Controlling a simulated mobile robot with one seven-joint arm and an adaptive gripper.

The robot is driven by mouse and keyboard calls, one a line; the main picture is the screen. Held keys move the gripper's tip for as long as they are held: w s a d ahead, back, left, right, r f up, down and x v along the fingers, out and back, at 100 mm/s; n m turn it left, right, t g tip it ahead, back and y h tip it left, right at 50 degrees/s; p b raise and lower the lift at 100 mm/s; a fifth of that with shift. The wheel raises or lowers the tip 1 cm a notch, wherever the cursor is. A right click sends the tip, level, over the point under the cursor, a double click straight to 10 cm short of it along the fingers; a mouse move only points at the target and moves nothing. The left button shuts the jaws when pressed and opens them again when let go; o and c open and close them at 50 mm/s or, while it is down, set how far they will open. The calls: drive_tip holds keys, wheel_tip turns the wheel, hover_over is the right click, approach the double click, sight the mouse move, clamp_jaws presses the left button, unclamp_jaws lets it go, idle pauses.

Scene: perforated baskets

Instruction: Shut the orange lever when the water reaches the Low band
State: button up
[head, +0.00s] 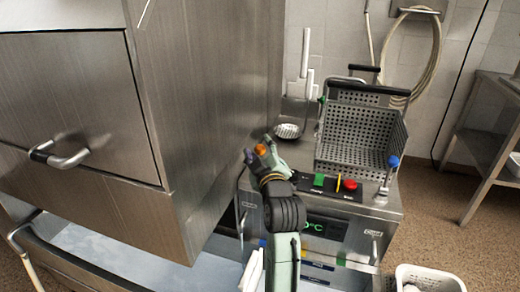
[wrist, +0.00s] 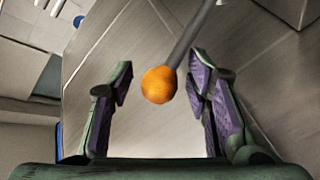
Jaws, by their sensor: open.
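The orange lever shows as an orange ball knob (wrist: 159,85) on a grey rod in the wrist view. The knob lies between the two open fingers of my gripper (wrist: 160,90), nearer the right finger, with a gap on the left. In the head view the orange knob (head: 261,149) shows between the fingertips of my gripper (head: 263,153), above the left side of the steel machine (head: 390,212). Most of the rod is hidden there. A green digital readout (head: 313,226) on the machine's front is partly covered by my arm. I cannot make out a water level or a Low band.
A perforated basket (head: 358,122) with black handles stands on the machine. A panel with a green button (head: 319,180) and red button (head: 350,185) lies right of my gripper. A steel cabinet (head: 215,110) fills the left. A white basket (head: 428,278) stands lower right.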

drive_tip(key=shift+c, duration=0.3)
drive_tip(key=shift+d, duration=0.1)
clamp_jaws()
drive_tip(key=shift+r, duration=0.1)
